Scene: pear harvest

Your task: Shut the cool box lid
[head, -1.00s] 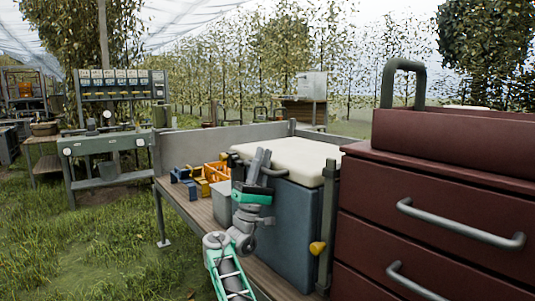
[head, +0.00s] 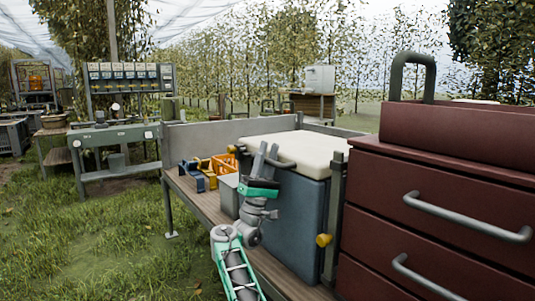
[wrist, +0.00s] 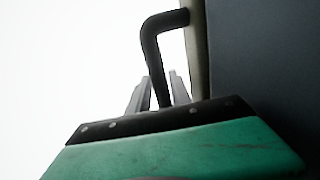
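The cool box (head: 300,215) has a blue-grey body and stands on the wooden bench. Its cream lid (head: 305,149) lies flat across the top, with no gap that I can make out. A dark bar handle (head: 286,163) sticks out from the lid's front edge; it also shows in the wrist view (wrist: 152,50). My gripper (head: 267,150) is at the front of the box, by the left part of the handle, with its fingers pointing up. In the wrist view the two grey fingers (wrist: 158,85) stand apart, with the handle close to them. I cannot tell whether they touch it.
The dark red drawer cabinet (head: 440,215) stands close on the right. Small blue, yellow and orange items (head: 205,170) and a grey bin (head: 229,195) are left of the box. Grass lies open at the left.

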